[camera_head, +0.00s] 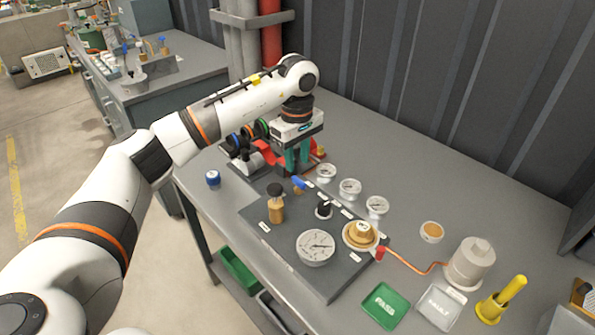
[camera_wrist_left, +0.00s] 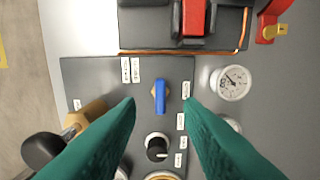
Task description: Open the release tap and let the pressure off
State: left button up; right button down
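A small tap with a blue lever (camera_head: 299,183) stands on the dark panel (camera_head: 262,228); I cannot read its label. In the left wrist view the blue lever (camera_wrist_left: 160,97) lies lengthwise in the picture over a brass body. My left gripper (camera_head: 297,160) is above the panel's back part, its teal fingers pointing down. In the wrist view its fingertips (camera_wrist_left: 160,104) are apart, one on each side of the lever, with gaps and nothing held. A black knob (camera_head: 323,208) and a brass valve with a black top (camera_head: 275,208) stand nearby. My right gripper is out of view.
A large gauge (camera_head: 315,247), several small gauges (camera_head: 350,188) and a brass cap (camera_head: 360,234) crowd the panel. A red-and-black device (camera_head: 268,152) stands behind my gripper. Green (camera_head: 385,305) and white (camera_head: 440,306) trays lie at the right front. A corrugated wall closes the back.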

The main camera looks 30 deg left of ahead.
aim_at(297, 178)
pick_arm(q)
jog(key=shift+f+p, duration=0.4)
jog(key=shift+f, duration=2.4)
grip_shut()
